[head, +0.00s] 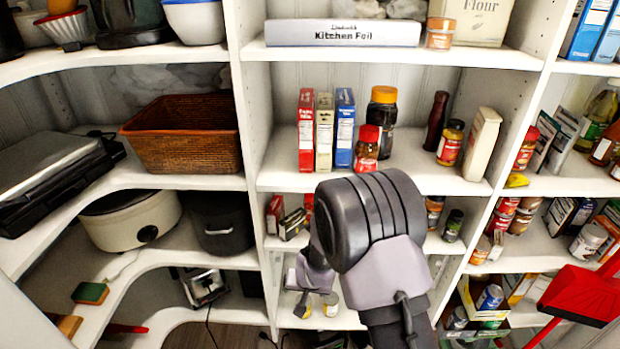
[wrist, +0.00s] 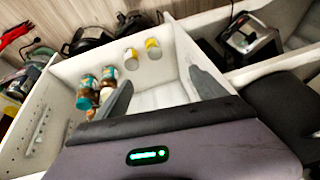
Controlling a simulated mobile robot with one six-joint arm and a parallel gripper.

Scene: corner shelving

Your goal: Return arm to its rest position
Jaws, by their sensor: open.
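My gripper (wrist: 160,78) shows in the wrist view with its two dark fingers spread apart and nothing between them. The fingers point at a white shelf compartment (wrist: 152,97). Jars (wrist: 86,92) with teal lids stand by the left finger, and yellow-and-white cans (wrist: 152,48) stand farther back. Whether a finger touches any of them I cannot tell. In the head view my arm reaches toward the lower middle shelves, and its bulky dark joint hides part of them.
White shelf boards and uprights surround my arm closely. A middle shelf (head: 275,179) holds boxes and jars above it. A wicker basket (head: 185,135), a slow cooker (head: 130,217) and a black pot (head: 219,222) stand left. A red dustpan (head: 580,294) is at right.

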